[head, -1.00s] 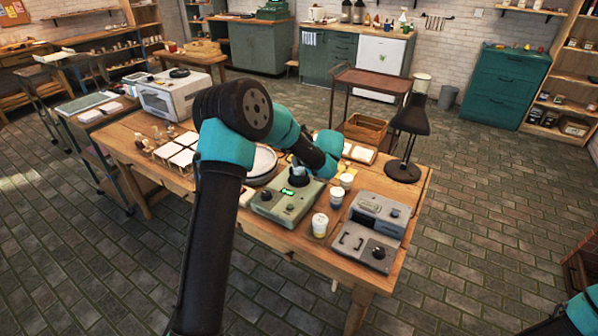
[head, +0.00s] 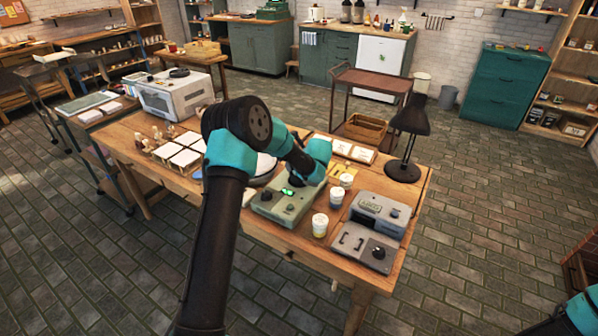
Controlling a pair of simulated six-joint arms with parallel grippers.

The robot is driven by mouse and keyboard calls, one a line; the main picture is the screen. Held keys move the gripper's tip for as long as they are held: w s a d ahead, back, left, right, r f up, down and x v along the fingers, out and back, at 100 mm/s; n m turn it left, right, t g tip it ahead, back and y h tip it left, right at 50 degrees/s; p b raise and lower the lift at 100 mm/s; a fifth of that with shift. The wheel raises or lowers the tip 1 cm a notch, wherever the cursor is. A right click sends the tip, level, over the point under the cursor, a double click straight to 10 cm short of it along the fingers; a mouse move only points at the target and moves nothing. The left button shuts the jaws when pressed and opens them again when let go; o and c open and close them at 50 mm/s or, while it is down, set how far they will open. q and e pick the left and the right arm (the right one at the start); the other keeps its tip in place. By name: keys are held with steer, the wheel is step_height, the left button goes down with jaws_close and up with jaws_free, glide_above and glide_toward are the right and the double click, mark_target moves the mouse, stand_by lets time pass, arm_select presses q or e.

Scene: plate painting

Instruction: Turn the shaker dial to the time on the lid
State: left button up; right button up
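A green machine (head: 283,213) with a lit green display (head: 288,193) and a dark knob (head: 266,196) stands at the table's front middle. A grey machine (head: 372,234) with a dark dial (head: 379,252) stands to its right. I cannot tell for sure which is the shaker. Lidded cups stand between them: one in front (head: 320,225), one behind (head: 336,197) and one farther back (head: 347,181). Writing on the lids is too small to read. My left gripper (head: 297,183) points down at the back of the green machine; its fingers are unclear. My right gripper is out of view.
A black lamp (head: 405,165) stands at the table's right end. White tiles (head: 180,158) and a white oven-like box (head: 175,95) are on the left. My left arm crosses over the table and hides part of a round plate (head: 265,165).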

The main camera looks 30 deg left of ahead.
arm_select(q)
steer(key=shift+w+a+f, duration=0.2)
steer(key=shift+a+f, duration=0.1)
steer(key=shift+f, duration=0.05)
steer(key=c, duration=1.1)
step_height(320, 180, up, 10)
steer(key=shift+r, duration=0.1)
steer(key=shift+c, duration=0.2)
stand_by(0.7)
steer(key=s+d+f+m+t+h, duration=0.1)
steer(key=s+d+m, duration=0.2)
steer(key=s+d, duration=0.2)
steer(key=s+d+f+m+t+h, duration=0.1)
steer(key=s+d, duration=0.4)
steer(key=d, duration=0.7)
steer(key=s+d+f+m+t+h, duration=0.2)
steer(key=s+d+m+h, duration=0.1)
steer(key=d, duration=0.5)
steer(key=s+m, duration=0.1)
steer(key=s, duration=0.1)
steer(key=shift+s+d+m, duration=0.25)
steer(key=shift+s+m, duration=0.05)
